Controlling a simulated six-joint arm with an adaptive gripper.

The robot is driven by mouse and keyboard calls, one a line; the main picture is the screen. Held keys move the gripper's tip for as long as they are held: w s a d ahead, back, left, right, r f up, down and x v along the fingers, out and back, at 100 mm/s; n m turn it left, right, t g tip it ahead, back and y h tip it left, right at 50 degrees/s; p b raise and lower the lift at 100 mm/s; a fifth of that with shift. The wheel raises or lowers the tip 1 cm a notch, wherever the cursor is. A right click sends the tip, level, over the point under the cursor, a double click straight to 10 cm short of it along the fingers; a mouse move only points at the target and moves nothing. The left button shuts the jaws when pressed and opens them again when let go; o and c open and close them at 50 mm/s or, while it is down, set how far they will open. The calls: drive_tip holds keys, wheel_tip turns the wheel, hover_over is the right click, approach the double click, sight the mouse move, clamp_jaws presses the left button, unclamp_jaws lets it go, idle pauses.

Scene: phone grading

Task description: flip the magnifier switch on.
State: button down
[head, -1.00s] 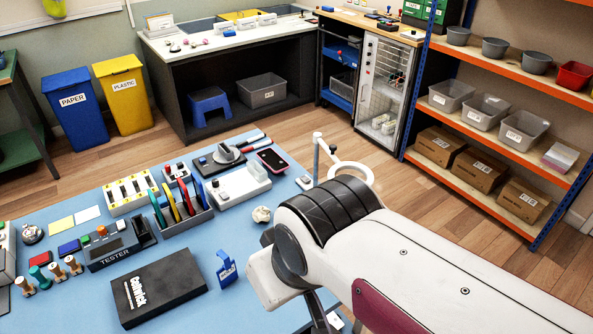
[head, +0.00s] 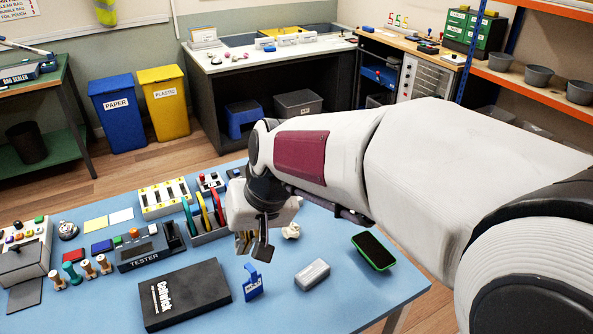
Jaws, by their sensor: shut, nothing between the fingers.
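The magnifier and its switch are hidden in the head view now, behind my arm. My gripper (head: 254,244) hangs over the middle of the blue table, pointing down, beside the rack of coloured discs. Its fingers are together and hold nothing that I can see.
The blue table (head: 345,300) holds a white crumpled ball (head: 291,231), a blue tag (head: 252,284), a black box (head: 184,294), a grey block (head: 312,274) and a green-edged phone (head: 374,251). The disc rack (head: 208,236) and tester (head: 143,254) are left of my gripper.

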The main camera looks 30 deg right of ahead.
drive_tip(key=w+d+m+t, duration=0.2)
drive_tip(key=w+m+t, duration=0.15)
drive_tip(key=w, duration=2.05)
drive_tip(key=w+d+m+t+h, duration=0.35)
drive_tip(key=w+d, duration=0.75)
drive_tip(key=w, duration=0.5)
drive_tip(key=w+d+f+m+g+h, duration=0.1)
drive_tip(key=d+f+m+h, duration=0.25)
drive_tip(key=d, duration=0.55)
drive_tip(key=w+d+f+m+g+h, duration=0.1)
drive_tip(key=d+f+m+g+h, duration=0.2)
drive_tip(key=d, duration=0.5)
drive_tip(key=s+d+f+m+g, duration=0.1)
drive_tip(key=s+f+g, duration=0.1)
drive_tip(key=s+g, duration=0.2)
drive_tip(key=s+d+f+g, duration=0.1)
drive_tip(key=s+f+g, duration=0.2)
drive_tip(key=s, duration=0.8)
drive_tip(key=shift+f+m+g+h, duration=0.25)
drive_tip(key=shift+m+g+h, duration=0.15)
drive_tip(key=shift+g, duration=0.3)
